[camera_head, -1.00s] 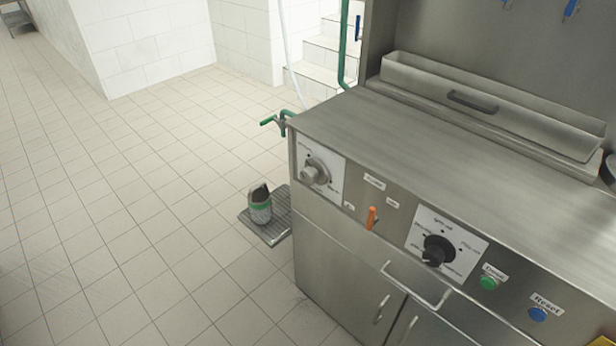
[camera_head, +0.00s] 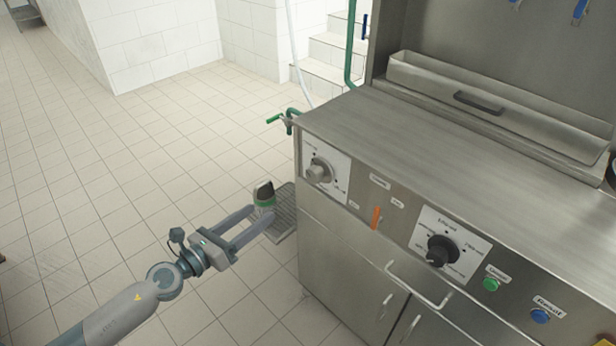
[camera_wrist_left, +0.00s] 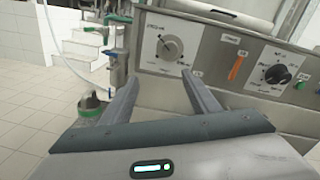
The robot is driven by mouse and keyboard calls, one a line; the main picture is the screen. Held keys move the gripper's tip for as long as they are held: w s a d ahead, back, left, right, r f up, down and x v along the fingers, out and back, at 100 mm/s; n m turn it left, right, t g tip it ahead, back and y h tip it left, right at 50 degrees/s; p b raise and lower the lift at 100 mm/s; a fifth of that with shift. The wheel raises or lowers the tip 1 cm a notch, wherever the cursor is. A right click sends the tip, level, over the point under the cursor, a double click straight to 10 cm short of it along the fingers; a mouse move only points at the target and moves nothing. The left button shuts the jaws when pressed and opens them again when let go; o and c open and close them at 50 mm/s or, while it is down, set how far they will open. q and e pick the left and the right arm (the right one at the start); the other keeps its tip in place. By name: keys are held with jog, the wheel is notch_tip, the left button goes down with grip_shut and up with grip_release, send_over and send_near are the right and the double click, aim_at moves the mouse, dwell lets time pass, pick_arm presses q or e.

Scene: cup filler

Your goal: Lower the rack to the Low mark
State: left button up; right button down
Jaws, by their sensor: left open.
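A silver knob (camera_head: 319,172) sits on a white dial plate at the left end of the machine's front panel. It also shows in the left wrist view (camera_wrist_left: 168,46), beyond my fingertips. A black knob (camera_head: 441,250) sits on a second dial plate to the right, with an orange lever (camera_head: 376,217) between them. The dial lettering is too small to read, so I cannot pick out a Low mark. My left gripper (camera_head: 261,214) is open and empty, in front of and left of the panel, apart from the knobs. My right gripper is out of view.
A green button (camera_head: 491,284) and a blue button (camera_head: 540,316) are farther right. A bar handle (camera_head: 417,285) sticks out below the panel. A green tap (camera_head: 288,116) juts from the machine's left side. The floor at left is open.

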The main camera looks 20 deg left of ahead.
pick_arm(q)
jog(key=r+m, duration=0.1)
jog(key=m, duration=0.1)
jog(key=d+r+h, duration=0.1)
jog(key=shift+s+r+m, duration=0.25)
jog(key=shift+r+m, duration=0.05)
jog(key=shift+m, duration=0.1)
jog(key=shift+w, duration=0.1)
